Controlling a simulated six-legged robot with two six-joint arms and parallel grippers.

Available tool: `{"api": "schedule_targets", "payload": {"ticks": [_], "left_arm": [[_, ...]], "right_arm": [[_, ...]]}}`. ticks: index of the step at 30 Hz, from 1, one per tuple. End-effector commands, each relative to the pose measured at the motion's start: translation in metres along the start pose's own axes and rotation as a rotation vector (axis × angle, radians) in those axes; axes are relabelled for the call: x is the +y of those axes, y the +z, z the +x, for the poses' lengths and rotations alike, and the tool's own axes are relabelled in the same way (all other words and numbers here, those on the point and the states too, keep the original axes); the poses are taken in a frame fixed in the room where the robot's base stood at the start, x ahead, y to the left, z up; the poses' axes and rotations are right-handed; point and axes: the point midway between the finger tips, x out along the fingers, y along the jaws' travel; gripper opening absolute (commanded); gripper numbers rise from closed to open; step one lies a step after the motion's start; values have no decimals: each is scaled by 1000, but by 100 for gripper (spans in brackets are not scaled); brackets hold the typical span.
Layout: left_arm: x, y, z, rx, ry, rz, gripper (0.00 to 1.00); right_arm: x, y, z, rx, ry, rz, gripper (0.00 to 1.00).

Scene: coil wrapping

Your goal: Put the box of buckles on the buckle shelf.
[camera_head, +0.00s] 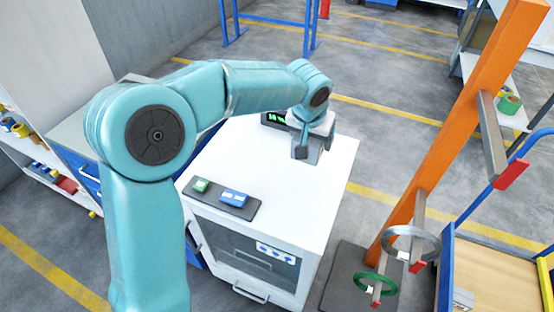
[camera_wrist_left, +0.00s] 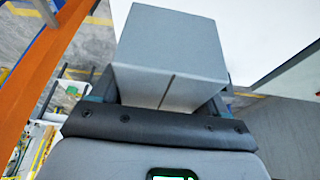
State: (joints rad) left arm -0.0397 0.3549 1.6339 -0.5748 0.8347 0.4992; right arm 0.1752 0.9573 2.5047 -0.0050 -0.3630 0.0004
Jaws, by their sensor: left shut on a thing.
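My left gripper (camera_head: 312,142) is above the far right part of the white cabinet top, with its arm reaching in from the left. It is shut on a plain grey box (camera_wrist_left: 168,45), which fills the upper middle of the left wrist view. A thin seam runs down the box's near face. In the head view the gripper and wrist mostly hide the box. Whether it contains buckles cannot be seen. No shelf is clearly marked for buckles. A white shelf unit (camera_head: 22,112) at the left edge holds small coloured items. My right gripper is not in view.
The white cabinet (camera_head: 300,205) carries a dark tray (camera_head: 236,210) with a green and a blue item. An orange post (camera_head: 440,150) with arms holding rings stands at right.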

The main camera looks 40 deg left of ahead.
Motion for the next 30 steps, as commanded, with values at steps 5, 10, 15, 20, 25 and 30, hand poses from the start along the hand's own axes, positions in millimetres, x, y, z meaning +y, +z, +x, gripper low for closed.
{"api": "schedule_targets", "payload": {"ticks": [5, 10, 15, 20, 25, 30], "left_arm": [[-4, -31, -37, 3, -10, -24, 25], [-3, -23, -18, -5, -13, -23, 25], [-3, -4, 27, -5, -14, -23, 25], [-5, 12, 68, -4, -13, -25, 25], [-6, 23, 96, -1, -13, -27, 25], [-8, 28, 111, 0, -14, -28, 25]], "right_arm": [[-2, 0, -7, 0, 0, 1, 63], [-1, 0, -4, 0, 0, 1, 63], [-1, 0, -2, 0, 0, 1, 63], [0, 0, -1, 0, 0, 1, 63], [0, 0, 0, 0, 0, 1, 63], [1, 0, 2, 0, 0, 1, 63]]}}
